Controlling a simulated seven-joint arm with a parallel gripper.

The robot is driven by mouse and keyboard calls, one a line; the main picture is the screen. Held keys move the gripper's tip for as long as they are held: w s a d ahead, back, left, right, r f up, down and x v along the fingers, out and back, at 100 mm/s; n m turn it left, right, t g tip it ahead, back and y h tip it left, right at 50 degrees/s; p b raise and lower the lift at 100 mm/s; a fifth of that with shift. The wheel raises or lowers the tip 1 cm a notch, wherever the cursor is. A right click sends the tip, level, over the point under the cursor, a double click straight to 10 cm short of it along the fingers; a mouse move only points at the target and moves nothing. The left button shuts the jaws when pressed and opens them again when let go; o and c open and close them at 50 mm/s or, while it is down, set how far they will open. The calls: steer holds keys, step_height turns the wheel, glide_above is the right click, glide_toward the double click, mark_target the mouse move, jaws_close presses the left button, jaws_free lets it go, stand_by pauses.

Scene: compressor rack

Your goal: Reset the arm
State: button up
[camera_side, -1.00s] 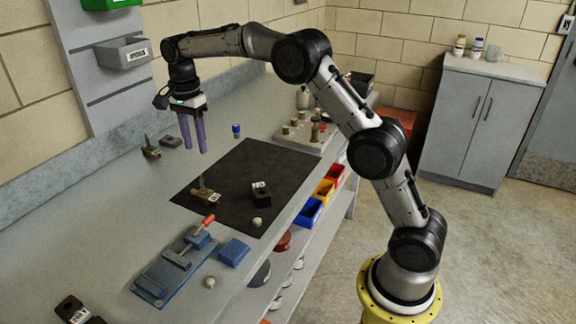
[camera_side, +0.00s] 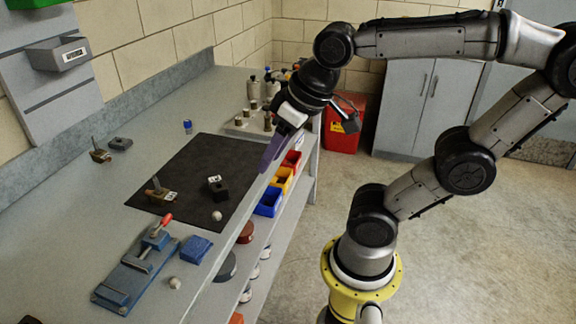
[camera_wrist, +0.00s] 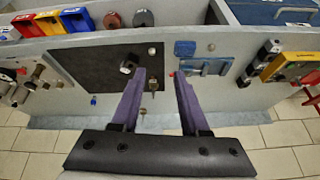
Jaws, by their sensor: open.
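My gripper (camera_side: 277,150) has two purple fingers and hangs in the air near the front edge of the bench, by the right side of the black mat (camera_side: 212,150). It holds nothing. In the wrist view its fingers (camera_wrist: 156,92) stand apart with a gap between them. The mat also shows in the wrist view (camera_wrist: 95,68). A dark block (camera_side: 218,188) with a white label and a brass-coloured part (camera_side: 158,192) with a tag lie on the mat, apart from the gripper.
A blue vise (camera_side: 136,268) with a red handle and a blue block (camera_side: 195,249) sit at the bench front. Blue (camera_side: 268,203), yellow and red bins stand below the edge. A fitting board (camera_side: 250,125) and a red bin (camera_side: 343,128) are at the back.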

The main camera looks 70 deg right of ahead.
steer(key=shift+s+f+n, duration=0.8)
steer(key=shift+s+f, duration=0.3)
steer(key=shift+s, duration=0.3)
